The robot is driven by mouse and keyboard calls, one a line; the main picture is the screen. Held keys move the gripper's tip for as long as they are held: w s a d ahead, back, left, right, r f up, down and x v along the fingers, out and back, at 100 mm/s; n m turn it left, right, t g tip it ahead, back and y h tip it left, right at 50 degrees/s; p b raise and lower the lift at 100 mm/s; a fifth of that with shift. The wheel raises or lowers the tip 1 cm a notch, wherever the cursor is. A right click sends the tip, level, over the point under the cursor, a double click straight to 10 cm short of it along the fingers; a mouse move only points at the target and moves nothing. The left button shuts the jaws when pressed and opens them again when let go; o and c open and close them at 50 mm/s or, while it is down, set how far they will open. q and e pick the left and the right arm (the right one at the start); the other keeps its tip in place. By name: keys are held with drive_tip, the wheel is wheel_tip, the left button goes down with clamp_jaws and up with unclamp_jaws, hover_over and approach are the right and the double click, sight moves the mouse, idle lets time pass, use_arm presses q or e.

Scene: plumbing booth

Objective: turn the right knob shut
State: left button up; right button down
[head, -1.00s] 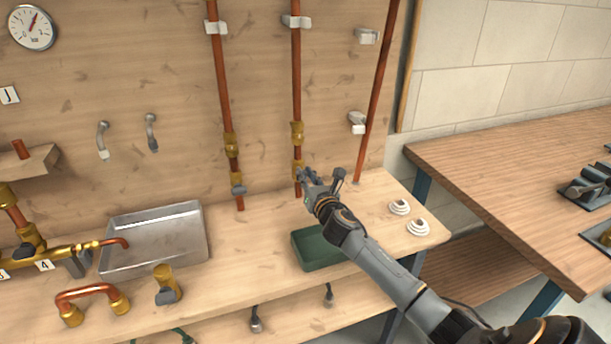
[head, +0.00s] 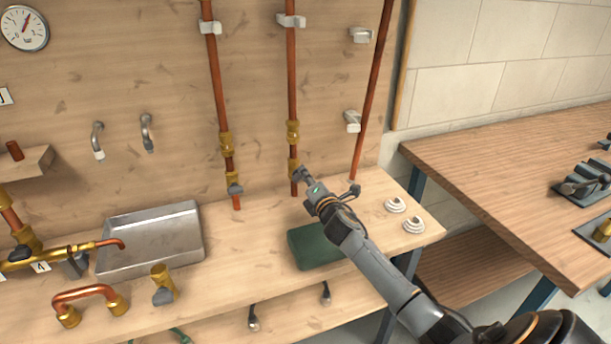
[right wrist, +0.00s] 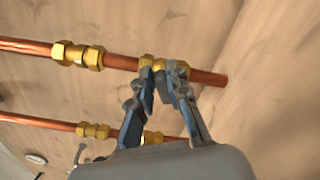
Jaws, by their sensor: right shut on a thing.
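The right copper pipe (head: 292,75) runs down the wooden board and carries a brass valve (head: 293,167) near its lower end. The valve also shows in the right wrist view (right wrist: 149,63). My right gripper (head: 300,176) is at this valve, and in the right wrist view its fingertips (right wrist: 161,75) are shut on the knob. The knob is mostly hidden between the fingers, so its angle cannot be read. The left pipe's valve has a grey knob (head: 235,189), apart from my gripper. My left gripper is not in view.
A metal tray (head: 150,262), brass fittings and a loose valve (head: 162,284) are to the left. A third pipe (head: 373,90) stands right of the valve.

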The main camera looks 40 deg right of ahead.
drive_tip(key=m, duration=0.5)
drive_tip(key=shift+d+f+m, duration=0.15)
drive_tip(key=shift+f+m, duration=0.15)
drive_tip(key=shift+f, duration=0.1)
idle(0.3)
drive_tip(key=c, duration=1.3)
unclamp_jaws()
drive_tip(key=shift+f, duration=0.1)
drive_tip(key=shift+s, duration=0.3)
drive_tip(key=v, duration=1.1)
drive_tip(key=shift+s, duration=0.25)
